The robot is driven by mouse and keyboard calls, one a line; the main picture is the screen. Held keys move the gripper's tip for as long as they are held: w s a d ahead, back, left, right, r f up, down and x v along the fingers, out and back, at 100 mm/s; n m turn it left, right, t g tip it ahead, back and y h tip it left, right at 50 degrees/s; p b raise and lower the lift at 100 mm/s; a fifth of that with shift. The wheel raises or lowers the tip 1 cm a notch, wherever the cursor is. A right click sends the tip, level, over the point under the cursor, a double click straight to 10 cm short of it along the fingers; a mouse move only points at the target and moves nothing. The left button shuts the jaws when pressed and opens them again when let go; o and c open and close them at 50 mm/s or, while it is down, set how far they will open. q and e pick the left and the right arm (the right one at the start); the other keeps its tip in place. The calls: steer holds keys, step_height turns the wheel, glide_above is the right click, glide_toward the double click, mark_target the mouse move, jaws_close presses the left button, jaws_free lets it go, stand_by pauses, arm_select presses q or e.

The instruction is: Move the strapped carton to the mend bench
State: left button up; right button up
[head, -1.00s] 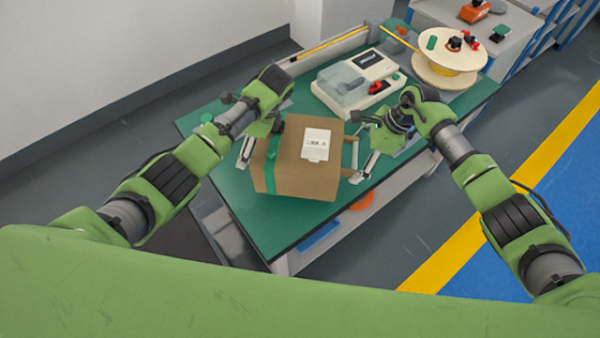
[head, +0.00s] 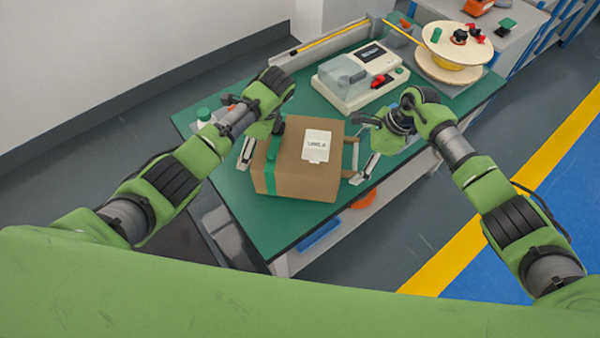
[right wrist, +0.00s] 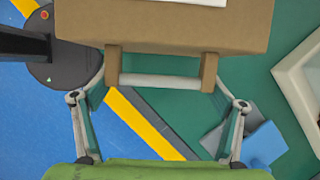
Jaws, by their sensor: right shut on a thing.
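The strapped carton (head: 310,180) is a brown box with a green strap (head: 271,165) near its left side and a white label (head: 317,146) on top. It appears held between my two grippers over a green-topped bench (head: 240,210); its underside is hidden. My right gripper (head: 362,160) is at the carton's right side. In the right wrist view its fingers (right wrist: 160,82) are at the two ends of the pale carton handle (right wrist: 160,81). My left gripper (head: 246,152) is at the left side, and its contact is hidden by my arm and the carton.
A cream machine (head: 350,92) with a clear cover stands behind the carton. A cable spool (head: 455,50) is at the bench's far right. Open floor with a yellow line (head: 560,145) lies right.

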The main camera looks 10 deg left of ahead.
arm_select(q)
steer(key=shift+f+b, duration=0.55)
steer(key=shift+f, duration=0.1)
arm_select(e)
steer(key=shift+f, duration=0.6)
arm_select(q)
steer(key=o, duration=1.9)
steer(key=shift+s, duration=0.1)
arm_select(e)
steer(key=o, duration=2)
steer(key=shift+c, duration=0.2)
steer(key=shift+s, duration=0.1)
